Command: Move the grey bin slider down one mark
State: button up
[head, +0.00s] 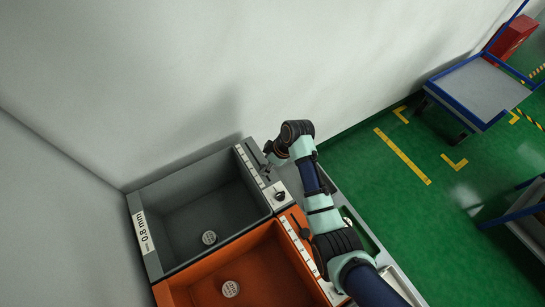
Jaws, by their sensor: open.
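The grey bin (190,205) stands at the left with a "0.8 mm" label (144,232) on its left rim. A white scale strip with marks (249,166) runs along its right rim. My gripper (267,157) is open at the upper end of this strip, close beside it. The grey bin's slider cannot be made out clearly; dark parts near the gripper blend together. I cannot tell whether the gripper touches anything.
An orange bin (194,294) adjoins in front, with its own marked strip (297,243). A pale block with a dark knob (280,196) sits by the grey bin's right corner. A wall rises close behind. A blue cart (482,92) stands on the green floor, far right.

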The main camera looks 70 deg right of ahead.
jog(key=v, duration=0.9)
jog(key=shift+r, duration=0.1)
